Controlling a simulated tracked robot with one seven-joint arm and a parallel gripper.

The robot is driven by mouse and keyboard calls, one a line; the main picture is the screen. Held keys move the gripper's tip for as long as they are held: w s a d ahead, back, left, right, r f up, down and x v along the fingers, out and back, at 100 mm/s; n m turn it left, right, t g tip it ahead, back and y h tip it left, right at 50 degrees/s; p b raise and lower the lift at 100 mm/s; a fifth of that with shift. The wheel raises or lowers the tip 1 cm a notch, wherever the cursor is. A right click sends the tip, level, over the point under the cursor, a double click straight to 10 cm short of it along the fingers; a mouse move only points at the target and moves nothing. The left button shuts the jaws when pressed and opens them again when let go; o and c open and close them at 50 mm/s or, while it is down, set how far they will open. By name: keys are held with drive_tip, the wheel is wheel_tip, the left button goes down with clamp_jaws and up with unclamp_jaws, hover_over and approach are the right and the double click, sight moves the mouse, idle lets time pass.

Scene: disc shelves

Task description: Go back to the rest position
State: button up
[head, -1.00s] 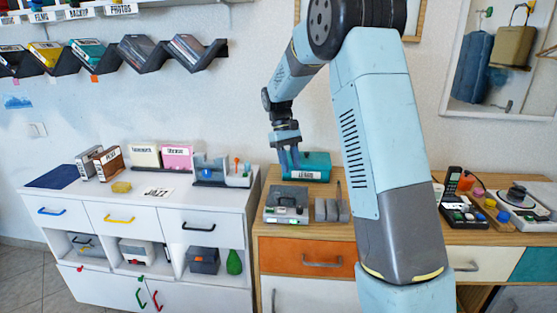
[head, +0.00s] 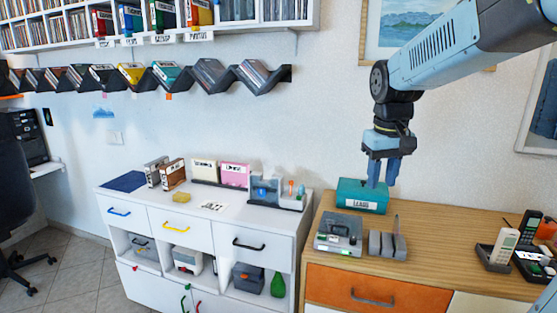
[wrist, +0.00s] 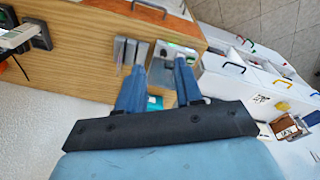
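My gripper (head: 382,172) hangs pointing down above the teal box (head: 361,195) with a white label, which stands on the wooden cabinet top. In the wrist view, the two blue fingers of my gripper (wrist: 158,85) are apart with a gap between them and nothing held. Part of the teal box (wrist: 154,103) shows beyond the gap. The upper arm links reach out of the top right of the head view.
A grey device (head: 339,234) and a grey slotted holder (head: 387,244) stand on the wooden cabinet. Phones (head: 497,250) stand at its right. The white cabinet (head: 232,212) at left holds cases. A zigzag rack (head: 207,75) and a disc shelf (head: 215,28) are on the wall.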

drive_tip(key=s+m+t, duration=0.1)
drive_tip(key=s+t, duration=0.3)
drive_tip(key=s, duration=1.1)
drive_tip(key=shift+d+f+m, duration=0.2)
drive_tip(key=shift+f+m, duration=0.1)
drive_tip(key=shift+m, duration=0.1)
drive_tip(key=shift+s, duration=0.1)
